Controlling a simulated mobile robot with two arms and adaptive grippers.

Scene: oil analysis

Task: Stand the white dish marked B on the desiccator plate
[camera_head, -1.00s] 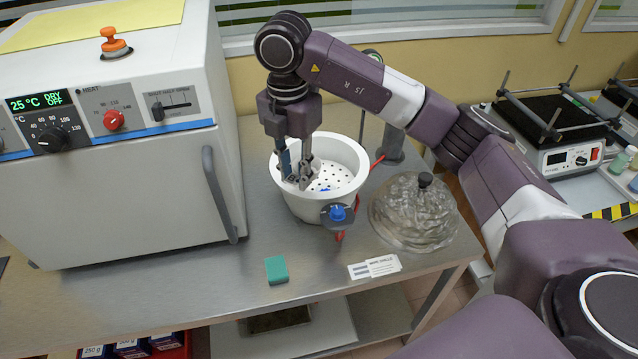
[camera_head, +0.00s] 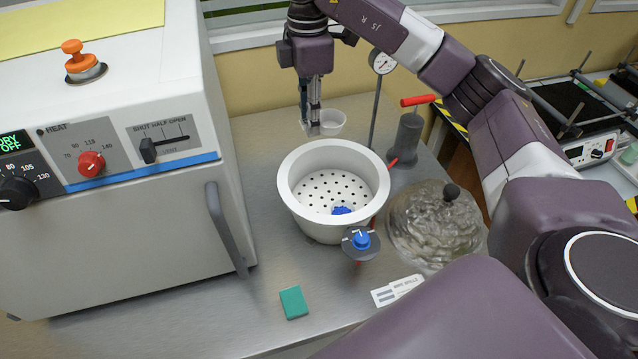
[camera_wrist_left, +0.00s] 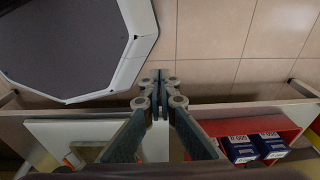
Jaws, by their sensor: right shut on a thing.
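My right gripper (camera_head: 313,127) points down behind the desiccator bowl, shut on the rim of a small white dish (camera_head: 331,123). No letter is legible on the dish. It looks upright; whether it touches the bench is unclear. The desiccator is an open white bowl (camera_head: 300,208) with a perforated white plate (camera_head: 325,190) inside. A small blue patch (camera_head: 342,210) shows at the plate's front; no dish stands on the plate. My left gripper (camera_wrist_left: 160,90) shows only in the left wrist view, fingers together and empty, above the floor.
The glass lid (camera_head: 437,225) with its dark knob lies right of the bowl. A blue-knobbed tap (camera_head: 361,240) juts from the bowl's front. A gauge on a stand (camera_head: 382,62) rises behind. The oven (camera_head: 120,220) closes off the left. A green block (camera_head: 293,302) and label cards (camera_head: 397,290) lie in front.

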